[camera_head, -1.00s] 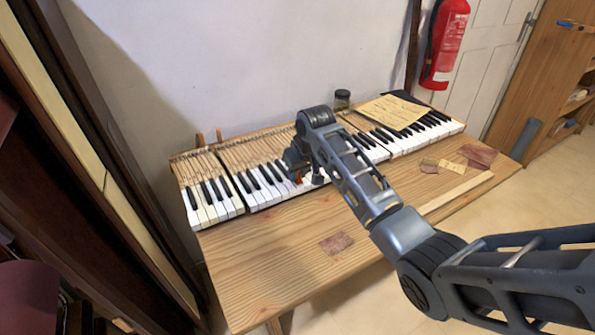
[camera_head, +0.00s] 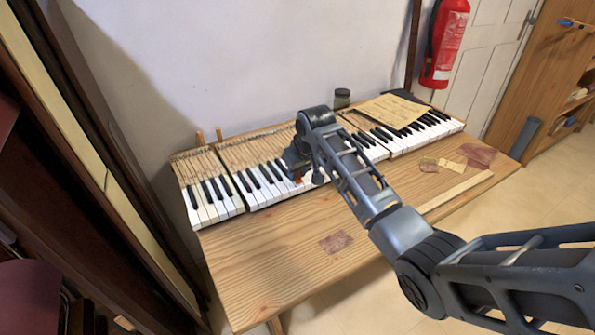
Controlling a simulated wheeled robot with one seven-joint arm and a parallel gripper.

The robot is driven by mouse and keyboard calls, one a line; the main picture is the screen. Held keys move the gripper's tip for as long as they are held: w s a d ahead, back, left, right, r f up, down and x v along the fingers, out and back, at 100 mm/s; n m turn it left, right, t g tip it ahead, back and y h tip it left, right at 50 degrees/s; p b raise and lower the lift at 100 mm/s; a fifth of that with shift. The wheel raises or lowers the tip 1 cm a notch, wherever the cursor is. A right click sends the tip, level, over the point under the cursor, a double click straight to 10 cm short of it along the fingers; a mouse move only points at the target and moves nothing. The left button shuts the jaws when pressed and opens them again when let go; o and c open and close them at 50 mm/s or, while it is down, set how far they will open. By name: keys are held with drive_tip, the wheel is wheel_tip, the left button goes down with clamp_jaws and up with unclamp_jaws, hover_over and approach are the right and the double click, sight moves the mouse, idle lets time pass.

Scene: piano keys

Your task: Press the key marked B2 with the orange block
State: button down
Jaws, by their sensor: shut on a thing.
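My gripper (camera_head: 298,177) is shut on the orange block (camera_head: 299,180), of which only a small patch shows below the jaws. The block is low over the front part of the white keys of the middle keyboard section (camera_head: 262,197). Whether it touches a key cannot be told. No key markings can be read at this size, so the B2 key cannot be picked out. My arm hides the keys to the right of the gripper.
The keyboard sections lie along the back of a wooden table (camera_head: 270,255). Yellowed paper (camera_head: 393,111) lies on the right section, with a dark jar (camera_head: 342,98) behind. Reddish scraps (camera_head: 336,242) and a wooden strip (camera_head: 455,195) lie on the table. The front left tabletop is mostly clear.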

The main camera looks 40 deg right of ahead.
drive_tip(key=shift+f, duration=0.95)
idle(0.6)
drive_tip(key=shift+r, duration=0.15)
idle(0.4)
wheel_tip(320, 180, up, 5)
drive_tip(key=p, duration=0.4)
drive_tip(key=shift+r, duration=0.9)
